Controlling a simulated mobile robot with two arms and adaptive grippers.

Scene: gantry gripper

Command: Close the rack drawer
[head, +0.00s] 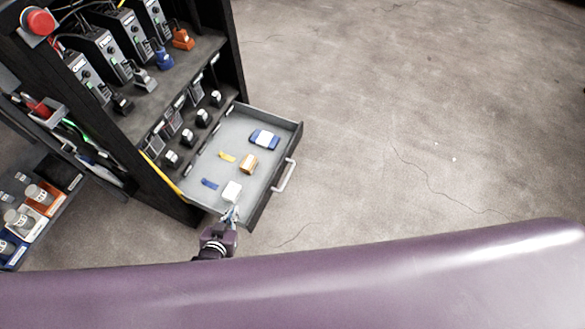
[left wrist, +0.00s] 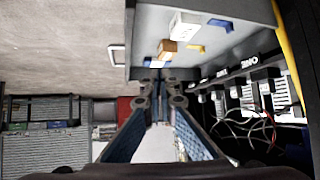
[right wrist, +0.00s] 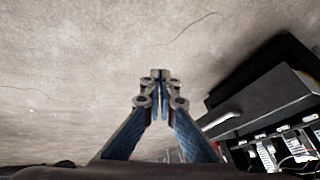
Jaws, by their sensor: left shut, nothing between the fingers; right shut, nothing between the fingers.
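The rack drawer (head: 215,163) is pulled out of the dark rack (head: 170,110). Its silver handle (head: 285,175) is on its front panel, on the right. Several small items lie inside. My left gripper (head: 230,214) is shut and empty at the drawer's near side, by a white box (head: 232,191). I cannot tell if it touches the drawer. In the left wrist view its fingertips (left wrist: 158,75) are just below the drawer, and the handle (left wrist: 117,56) is to their left. My right gripper (right wrist: 159,76) is shut and empty over floor, with the handle (right wrist: 221,124) to its right.
Inside the drawer are a blue-and-white box (head: 264,139), an orange box (head: 248,164) and small yellow and blue pieces. Rack shelves hold several devices with cables. A lower shelf (head: 45,215) with jars is at the left. The floor (head: 400,120) right of the drawer is clear.

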